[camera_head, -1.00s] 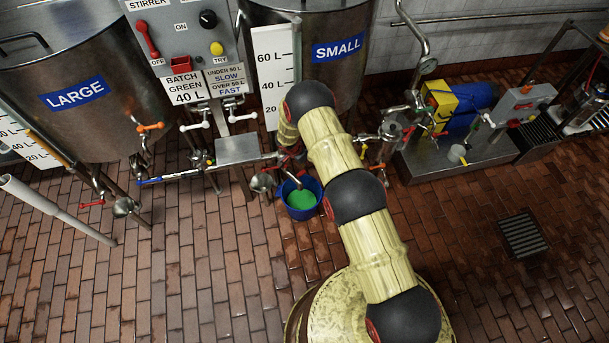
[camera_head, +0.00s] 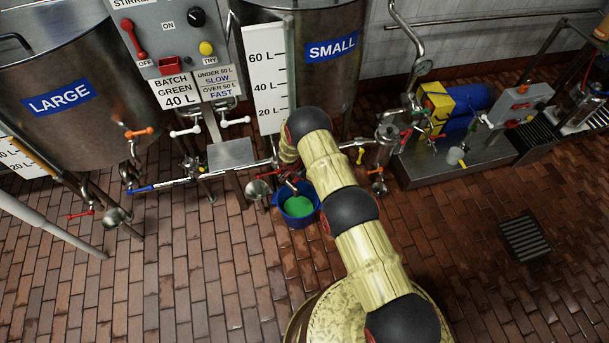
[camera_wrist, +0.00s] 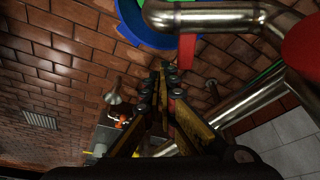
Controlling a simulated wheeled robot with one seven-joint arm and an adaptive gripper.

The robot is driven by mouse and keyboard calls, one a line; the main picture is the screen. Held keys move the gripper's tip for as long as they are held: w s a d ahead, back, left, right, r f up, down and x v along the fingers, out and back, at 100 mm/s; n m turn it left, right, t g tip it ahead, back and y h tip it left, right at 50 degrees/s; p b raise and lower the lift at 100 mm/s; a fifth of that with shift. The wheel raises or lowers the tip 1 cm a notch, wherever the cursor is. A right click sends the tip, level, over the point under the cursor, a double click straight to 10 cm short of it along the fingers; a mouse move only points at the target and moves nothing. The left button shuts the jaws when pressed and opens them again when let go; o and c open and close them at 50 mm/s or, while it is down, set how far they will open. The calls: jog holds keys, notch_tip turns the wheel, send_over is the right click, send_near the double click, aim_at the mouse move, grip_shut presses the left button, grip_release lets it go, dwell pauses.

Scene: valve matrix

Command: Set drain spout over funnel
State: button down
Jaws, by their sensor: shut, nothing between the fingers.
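A steel drain spout (camera_head: 292,187) hangs at the blue bucket (camera_head: 283,212), which holds green liquid. In the wrist view a bent steel pipe (camera_wrist: 205,15), apparently the spout, crosses the top, with the bucket rim (camera_wrist: 140,28) behind it. A steel funnel (camera_head: 257,190) stands left of the bucket. Another small funnel (camera_head: 378,188) is right of it, under an orange handle, and seems to show in the wrist view (camera_wrist: 114,96). My gripper (camera_wrist: 167,72) is shut and empty, its tips below the bent pipe in the picture. My arm hides it in the head view.
The LARGE tank (camera_head: 75,100) and SMALL tank (camera_head: 330,65) stand behind the pipe line. A blue pump (camera_head: 470,98) sits on a steel plinth at right. A white pole (camera_head: 60,233) leans at left. The front brick floor is open, with a drain grate (camera_head: 526,236) at right.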

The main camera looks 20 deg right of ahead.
jog(key=shift+s+a+b, duration=0.2)
jog(key=shift+s+a, duration=0.1)
jog(key=shift+a, duration=0.35)
jog(key=shift+s+a+b, duration=0.15)
jog(key=shift+s+a, duration=0.15)
jog(key=shift+a, duration=0.3)
